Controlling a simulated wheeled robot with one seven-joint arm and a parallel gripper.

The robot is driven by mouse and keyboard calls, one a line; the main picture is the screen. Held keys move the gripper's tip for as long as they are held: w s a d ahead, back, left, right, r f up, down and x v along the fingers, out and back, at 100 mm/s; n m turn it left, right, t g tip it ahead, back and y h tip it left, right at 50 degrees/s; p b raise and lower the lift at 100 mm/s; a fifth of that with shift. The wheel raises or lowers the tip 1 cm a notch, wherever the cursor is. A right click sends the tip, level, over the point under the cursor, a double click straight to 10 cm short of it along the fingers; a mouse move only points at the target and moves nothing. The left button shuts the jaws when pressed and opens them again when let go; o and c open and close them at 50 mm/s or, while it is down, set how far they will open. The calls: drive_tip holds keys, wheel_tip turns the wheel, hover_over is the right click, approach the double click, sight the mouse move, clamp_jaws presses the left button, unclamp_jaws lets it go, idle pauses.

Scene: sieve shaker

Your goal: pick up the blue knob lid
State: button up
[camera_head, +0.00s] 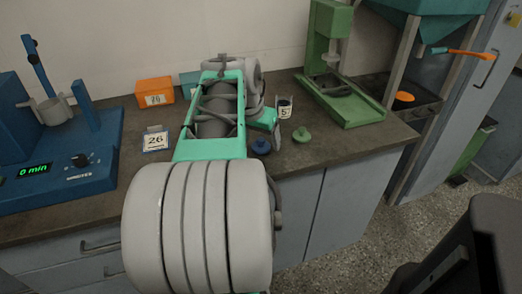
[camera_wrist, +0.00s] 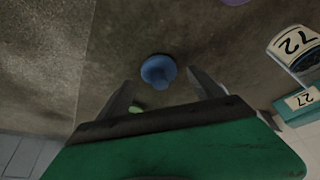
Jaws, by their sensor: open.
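The blue knob lid (camera_head: 261,146) lies on the dark worktop near its front edge, just below my gripper in the head view. In the wrist view the blue knob lid (camera_wrist: 158,71) shows from above, between and slightly beyond the tips of my gripper (camera_wrist: 161,78). The two fingers are spread apart with nothing held between them. In the head view my gripper (camera_head: 274,134) is partly hidden by my arm. I cannot tell how high the fingertips are above the lid.
A green knob lid (camera_head: 302,135) lies right of the blue one. A small container marked 5 (camera_head: 285,111) stands close behind. A green stand (camera_head: 345,105) is at the right, a blue machine (camera_head: 60,165) far left.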

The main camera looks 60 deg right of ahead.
drive_tip(key=shift+d+f, duration=0.25)
drive_tip(key=shift+f, duration=0.35)
drive_tip(key=shift+r, duration=0.1)
drive_tip(key=shift+c, duration=0.6)
drive_tip(key=c, duration=1.3)
